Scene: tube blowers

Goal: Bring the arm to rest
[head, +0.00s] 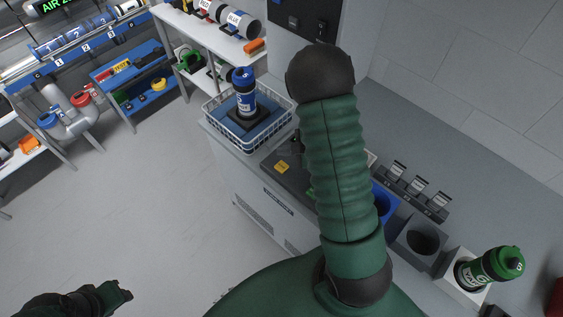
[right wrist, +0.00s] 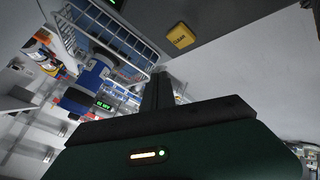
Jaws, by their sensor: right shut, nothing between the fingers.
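My right arm, green and ribbed with a dark joint at its top, rises through the middle of the head view and hides part of the counter. My right gripper (right wrist: 158,88) shows in the right wrist view as dark fingers, shut and empty. Behind the fingers are the white wire basket and the blue bottle. A dark and green part of my left arm shows at the lower left of the head view; its jaws cannot be made out.
A yellow button (head: 282,167) sits on a dark panel close by. A green bottle (head: 490,266) leans in a holder at right. Shelves stand behind; the floor at left is clear.

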